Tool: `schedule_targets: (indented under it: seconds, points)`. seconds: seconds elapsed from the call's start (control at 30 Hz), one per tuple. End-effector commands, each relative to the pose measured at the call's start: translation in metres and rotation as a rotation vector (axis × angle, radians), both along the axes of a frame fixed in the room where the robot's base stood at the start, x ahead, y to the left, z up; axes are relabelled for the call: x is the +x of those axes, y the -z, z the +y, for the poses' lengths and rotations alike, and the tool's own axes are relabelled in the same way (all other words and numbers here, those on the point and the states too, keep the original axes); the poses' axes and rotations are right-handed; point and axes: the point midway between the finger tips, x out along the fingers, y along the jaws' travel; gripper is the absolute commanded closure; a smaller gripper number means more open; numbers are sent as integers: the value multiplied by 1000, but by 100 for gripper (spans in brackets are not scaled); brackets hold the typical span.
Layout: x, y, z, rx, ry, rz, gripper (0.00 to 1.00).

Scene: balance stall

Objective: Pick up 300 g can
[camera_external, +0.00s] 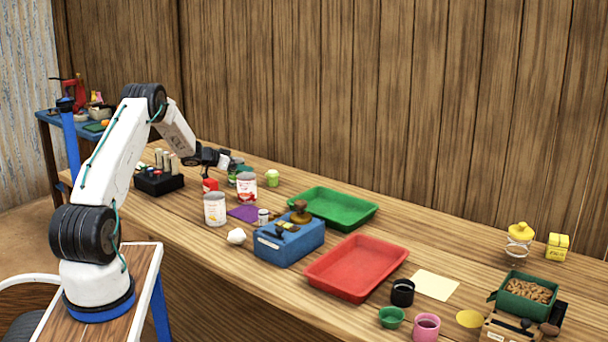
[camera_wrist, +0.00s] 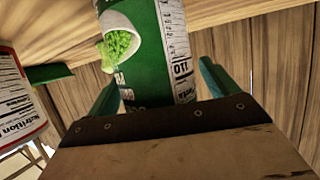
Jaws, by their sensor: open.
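A green can (camera_wrist: 150,50) with a picture of peas on its label fills the middle of the wrist view. It also shows in the external view (camera_external: 236,168), partly hidden by my gripper. My gripper (camera_wrist: 163,88) is open, with one teal finger on each side of the green can. I cannot tell whether the fingers touch it. A red and white can (camera_external: 247,188) stands close by and shows at the left of the wrist view (camera_wrist: 20,100). A white can (camera_external: 214,209) stands nearer the front edge. No weight can be read on any can.
A small red object (camera_external: 210,185) and a light green cup (camera_external: 272,178) stand near the cans. A blue balance box (camera_external: 289,243), a green tray (camera_external: 365,212) and a red tray (camera_external: 388,258) lie to the right. A black block (camera_external: 159,183) holds several cylinders at left.

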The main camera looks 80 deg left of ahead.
Motion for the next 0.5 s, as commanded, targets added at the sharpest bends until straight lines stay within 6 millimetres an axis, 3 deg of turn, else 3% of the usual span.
schedule_targets:
  seconds: [0.17, 0.37, 0.5]
  points:
    - [0, -1, 0, 0, -1, 0, 16]
    - [-1, -1, 0, 0, -1, 0, 72]
    - [-1, -2, 0, 1, -1, -1, 75]
